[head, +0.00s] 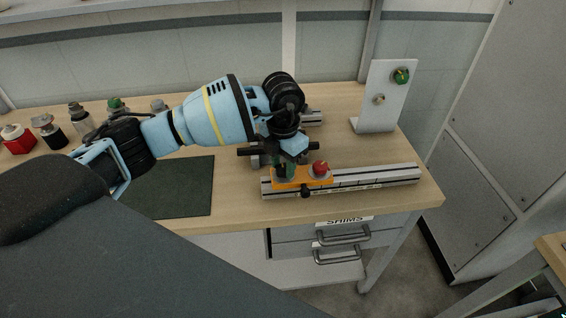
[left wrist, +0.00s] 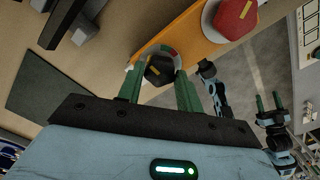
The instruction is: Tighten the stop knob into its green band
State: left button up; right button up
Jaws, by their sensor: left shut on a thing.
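An orange carriage (head: 290,184) sits on the slotted metal rail (head: 385,175). In the left wrist view the stop knob (left wrist: 159,70) is a black hexagonal knob with a yellow mark, on the orange plate (left wrist: 190,33). A ring band (left wrist: 176,54) with red, pale and green parts shows partly around it; the rest is hidden. My left gripper (head: 284,172) is shut on this knob, with a green finger on either side. In the head view the gripper hides the knob. My right gripper (left wrist: 268,103) shows small in the left wrist view, its green fingers apart and empty.
A red knob (head: 320,168) stands beside the stop knob on the carriage. A white bracket (head: 388,95) with a green knob (head: 401,76) stands at the back right. A dark mat (head: 185,187) lies left. Bottles and a red jar (head: 17,140) stand at the back left.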

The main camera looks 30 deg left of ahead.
aim_at(283, 168)
pick_arm(q)
jog(key=shift+m, duration=1.9)
jog(key=o, duration=1)
jog(key=shift+r, duration=0.1)
jog(key=shift+r, duration=3.85)
